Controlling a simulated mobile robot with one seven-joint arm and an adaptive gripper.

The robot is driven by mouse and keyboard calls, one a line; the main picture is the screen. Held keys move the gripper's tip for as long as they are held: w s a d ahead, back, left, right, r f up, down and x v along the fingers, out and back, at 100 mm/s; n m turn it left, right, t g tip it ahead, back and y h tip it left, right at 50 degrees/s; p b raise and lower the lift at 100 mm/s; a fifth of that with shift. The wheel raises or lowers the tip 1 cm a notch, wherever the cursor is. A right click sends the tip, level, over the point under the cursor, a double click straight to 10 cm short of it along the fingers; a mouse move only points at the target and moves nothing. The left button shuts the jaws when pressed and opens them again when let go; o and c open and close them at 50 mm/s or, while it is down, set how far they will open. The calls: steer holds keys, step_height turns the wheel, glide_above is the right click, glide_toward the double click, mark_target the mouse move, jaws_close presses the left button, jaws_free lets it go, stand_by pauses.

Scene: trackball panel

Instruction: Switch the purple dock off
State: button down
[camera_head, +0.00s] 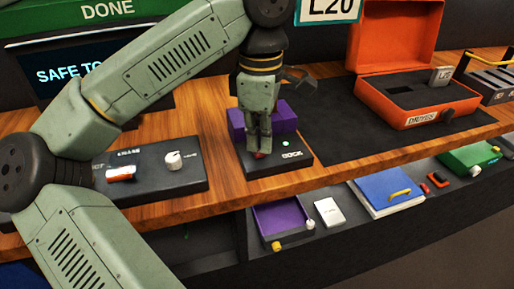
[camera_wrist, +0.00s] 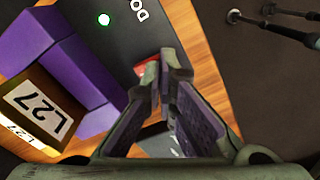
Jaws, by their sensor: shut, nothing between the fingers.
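The purple dock (camera_head: 284,118) stands on a black base (camera_head: 290,159) marked "DOCK" on the wooden bench. It also shows in the wrist view (camera_wrist: 94,78), with a block labelled L27 (camera_wrist: 40,104) in it. A green light (camera_wrist: 104,19) on the base is lit, and it shows in the head view (camera_head: 286,143). A red switch (camera_head: 261,154) is at the base's front edge. My gripper (camera_head: 258,148) is shut and empty, pointing down at the red switch. In the wrist view its fingers (camera_wrist: 152,75) cover most of the switch. I cannot tell whether they touch it.
A black panel (camera_head: 150,185) with a white knob and an orange-white switch lies to the left. An open orange case (camera_head: 395,110) stands at the right on a dark mat. A lower shelf holds a purple tray (camera_head: 281,219) and a blue folder (camera_head: 385,192).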

steer(key=shift+f+b, duration=0.35)
steer(key=shift+f, duration=0.2)
steer(key=shift+r, duration=0.1)
steer(key=shift+r+p, duration=2.7)
steer(key=shift+r, duration=0.8)
steer(key=shift+f, duration=0.1)
